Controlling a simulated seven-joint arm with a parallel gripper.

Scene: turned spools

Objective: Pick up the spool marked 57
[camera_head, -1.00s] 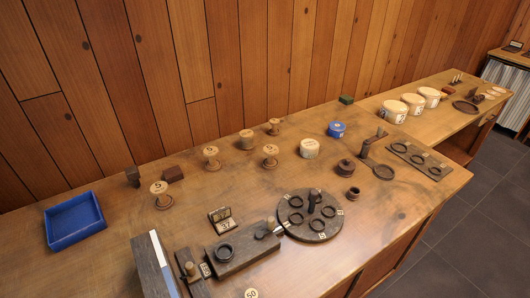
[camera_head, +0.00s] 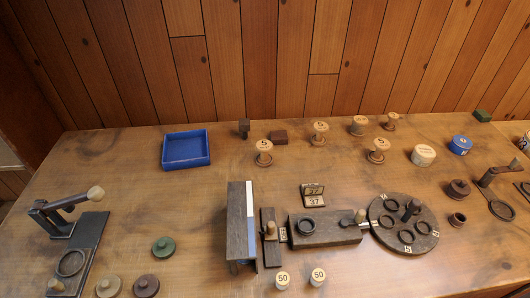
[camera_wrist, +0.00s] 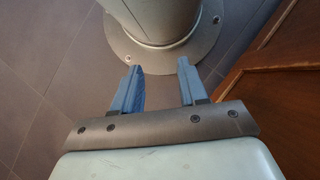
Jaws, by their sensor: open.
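Several light wooden spools with marked tops stand at the back middle of the table in the head view. One spool (camera_head: 264,150) is at the left, another (camera_head: 320,130) is right of it, and another (camera_head: 378,149) is nearer the front. Farther back are a spool (camera_head: 391,120) and a squat spool-like piece (camera_head: 359,125). The marks are too small to read surely, so I cannot tell which is 57. My gripper (camera_wrist: 157,82) shows only in the wrist view, open and empty, over the floor and my own base, away from the spools.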

